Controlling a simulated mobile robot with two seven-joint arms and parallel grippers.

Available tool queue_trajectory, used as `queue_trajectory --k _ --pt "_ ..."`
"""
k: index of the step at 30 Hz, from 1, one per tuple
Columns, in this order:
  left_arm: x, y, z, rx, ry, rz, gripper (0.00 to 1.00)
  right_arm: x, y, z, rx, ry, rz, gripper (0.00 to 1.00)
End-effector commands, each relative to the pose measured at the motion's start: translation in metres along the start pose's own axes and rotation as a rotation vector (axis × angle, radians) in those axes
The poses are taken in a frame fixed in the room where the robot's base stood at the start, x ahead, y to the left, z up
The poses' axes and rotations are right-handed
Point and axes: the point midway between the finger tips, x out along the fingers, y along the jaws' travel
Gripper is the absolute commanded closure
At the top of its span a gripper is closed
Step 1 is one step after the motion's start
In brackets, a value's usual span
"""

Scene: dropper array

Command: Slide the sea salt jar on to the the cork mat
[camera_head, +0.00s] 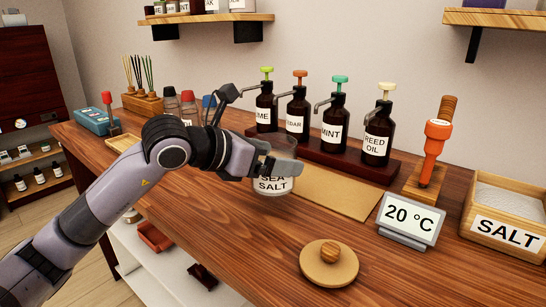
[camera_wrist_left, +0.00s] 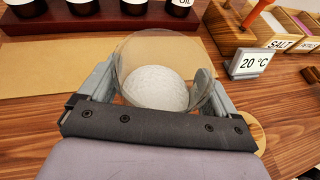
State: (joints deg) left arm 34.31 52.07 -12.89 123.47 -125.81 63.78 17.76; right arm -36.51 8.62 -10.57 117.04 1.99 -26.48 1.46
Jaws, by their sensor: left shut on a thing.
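The sea salt jar (camera_head: 272,187) is a clear, open-topped glass with a "SEA SALT" label, standing upright on the wooden counter. White salt shows inside it in the left wrist view (camera_wrist_left: 157,86). My left gripper (camera_head: 284,165) is shut on the jar, with one finger on each side of the glass in the left wrist view. The cork mat (camera_head: 340,193) is a flat tan sheet directly to the right of the jar in the head view. The arm and jar hide its left end, so I cannot tell whether the jar touches it. My right gripper is not in view.
A rack of pump bottles (camera_head: 331,125) stands behind the mat. A 20 °C display (camera_head: 408,217), an orange-handled tool on a wooden stand (camera_head: 425,185) and a salt box (camera_head: 508,218) are to the right. A round wooden lid (camera_head: 328,268) lies in front.

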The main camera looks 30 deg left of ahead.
Motion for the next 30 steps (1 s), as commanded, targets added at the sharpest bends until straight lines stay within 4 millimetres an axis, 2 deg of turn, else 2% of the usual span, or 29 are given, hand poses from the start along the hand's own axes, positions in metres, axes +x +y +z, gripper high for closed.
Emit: queue_trajectory --k 2,15,30 --pt "0.000 0.000 0.000 0.001 -0.008 0.002 0.57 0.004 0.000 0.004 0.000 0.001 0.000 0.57" --pt "0.038 0.008 -0.013 -0.001 -0.007 0.001 0.57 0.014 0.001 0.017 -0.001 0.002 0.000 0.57" --pt "0.081 0.022 0.009 -0.001 -0.008 0.000 0.57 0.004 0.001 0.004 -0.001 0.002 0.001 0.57"
